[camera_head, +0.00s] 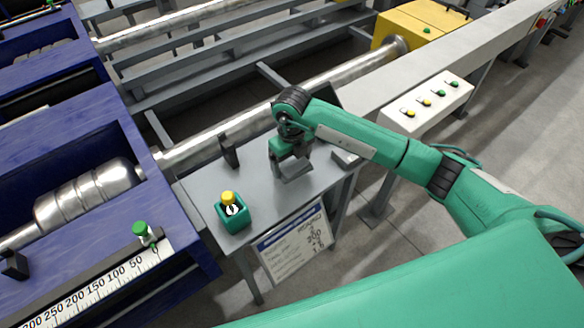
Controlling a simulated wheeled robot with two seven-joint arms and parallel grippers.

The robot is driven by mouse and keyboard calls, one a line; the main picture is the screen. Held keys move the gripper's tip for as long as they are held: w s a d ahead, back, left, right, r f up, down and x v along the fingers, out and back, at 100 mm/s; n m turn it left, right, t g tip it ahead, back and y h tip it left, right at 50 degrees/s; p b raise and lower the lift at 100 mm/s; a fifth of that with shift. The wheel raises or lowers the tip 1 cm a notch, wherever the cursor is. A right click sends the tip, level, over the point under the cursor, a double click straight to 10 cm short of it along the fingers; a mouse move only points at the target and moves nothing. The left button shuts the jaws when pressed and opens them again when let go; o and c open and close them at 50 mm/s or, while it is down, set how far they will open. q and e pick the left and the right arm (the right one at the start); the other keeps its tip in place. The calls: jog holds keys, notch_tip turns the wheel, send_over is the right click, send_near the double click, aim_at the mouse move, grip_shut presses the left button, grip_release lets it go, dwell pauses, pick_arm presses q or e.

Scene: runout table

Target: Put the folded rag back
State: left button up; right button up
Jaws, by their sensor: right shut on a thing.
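My right gripper (291,157) comes in from the right and points down over the small grey table (205,185). It is shut on a grey piece, which I take to be the folded rag (296,171). The rag hangs just under the jaws; its grey is close to the table's, and I cannot tell whether it touches the top. The fingers are partly hidden by the wrist. My left gripper is not in view.
A green box with a yellow-capped item (231,209) stands at the table's front left. A dark upright block (229,151) stands at the back. A flat pale grey piece (346,158) lies at the right edge. A printed sheet (296,243) hangs in front.

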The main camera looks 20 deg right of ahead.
aim_at(292, 170)
notch_tip(292, 170, down, 4)
jog(key=shift+s+r+p, duration=0.1)
jog(key=shift+r+p, duration=0.1)
jog(key=shift+p, duration=0.1)
jog(key=shift+f, duration=0.4)
jog(key=o, duration=0.8)
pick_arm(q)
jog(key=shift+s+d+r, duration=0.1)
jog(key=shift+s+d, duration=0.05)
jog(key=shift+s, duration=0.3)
